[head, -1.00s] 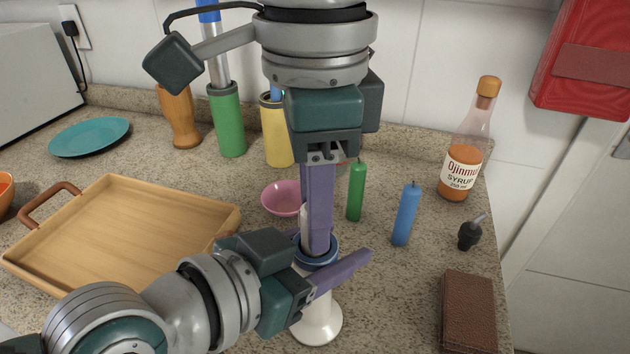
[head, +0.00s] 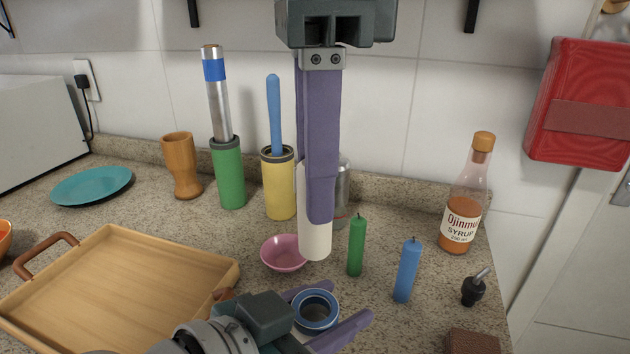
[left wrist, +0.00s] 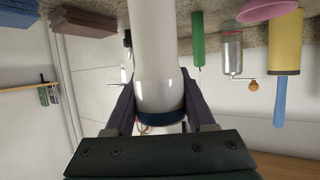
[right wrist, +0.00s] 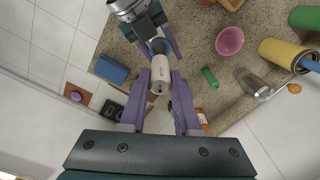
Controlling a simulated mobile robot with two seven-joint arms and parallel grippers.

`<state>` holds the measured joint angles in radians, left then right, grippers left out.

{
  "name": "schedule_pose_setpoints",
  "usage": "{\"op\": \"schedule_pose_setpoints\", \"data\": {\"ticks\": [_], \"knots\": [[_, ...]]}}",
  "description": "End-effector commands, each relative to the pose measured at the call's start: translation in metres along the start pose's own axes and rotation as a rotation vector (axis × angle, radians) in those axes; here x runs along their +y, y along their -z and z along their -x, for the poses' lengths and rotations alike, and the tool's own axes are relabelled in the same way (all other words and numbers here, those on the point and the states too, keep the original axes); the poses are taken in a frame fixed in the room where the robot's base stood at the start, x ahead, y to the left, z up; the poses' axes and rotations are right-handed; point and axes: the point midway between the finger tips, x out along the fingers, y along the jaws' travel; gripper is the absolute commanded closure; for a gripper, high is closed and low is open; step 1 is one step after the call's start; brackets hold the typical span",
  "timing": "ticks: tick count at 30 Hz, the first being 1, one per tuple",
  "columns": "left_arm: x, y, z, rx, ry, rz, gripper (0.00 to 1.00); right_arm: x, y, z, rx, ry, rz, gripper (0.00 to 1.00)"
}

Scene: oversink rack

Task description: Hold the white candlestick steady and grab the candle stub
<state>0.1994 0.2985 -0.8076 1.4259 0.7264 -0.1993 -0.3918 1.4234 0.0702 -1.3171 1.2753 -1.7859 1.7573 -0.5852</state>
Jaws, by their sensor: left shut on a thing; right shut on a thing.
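The white candle stub (head: 316,245) is upright between the purple fingers of my right gripper (head: 318,200), which is shut on it. It is clear above the candlestick and also shows between the fingers in the right wrist view (right wrist: 160,75). The white candlestick's blue rim (head: 316,310) is low in the head view, its top open and empty. My left gripper (head: 335,325) is shut on the candlestick just below the rim. In the left wrist view the white candlestick body (left wrist: 154,50) sits between both fingers.
A green candle (head: 357,246) and a blue candle (head: 407,270) stand to the right. A pink bowl (head: 284,253) is left of the stub. A wooden tray (head: 130,285) lies at left. A syrup bottle (head: 464,212) and a dark pourer (head: 474,290) stand at far right.

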Motion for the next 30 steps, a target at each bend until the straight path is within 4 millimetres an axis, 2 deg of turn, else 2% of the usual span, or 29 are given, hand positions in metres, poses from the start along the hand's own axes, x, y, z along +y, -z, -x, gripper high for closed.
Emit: {"op": "schedule_pose_setpoints", "data": {"ticks": [4,5,13,23,26,30], "knots": [[0.0,0.0,0.0,-0.001,0.0,0.0,1.0,0.0,0.0,0.0,0.0,0.0,0.0,1.0],[0.0,0.0,0.0,-0.001,0.0,0.0,0.42,0.0,0.0,0.0,0.0,0.0,0.0,1.0],[0.0,0.0,0.0,-0.001,0.0,0.0,0.11,0.0,0.0,-0.001,0.0,0.0,0.0,1.0],[0.0,0.0,0.003,0.0,0.0,0.0,0.1,0.0,0.0,-0.001,0.0,0.0,0.0,1.0],[0.0,-0.001,0.011,-0.001,0.0,0.002,0.1,0.0,0.0,-0.001,0.0,0.0,0.0,1.0],[0.0,-0.002,0.034,-0.002,0.0,-0.001,0.1,0.0,0.0,-0.001,0.0,0.0,0.0,1.0]]}}
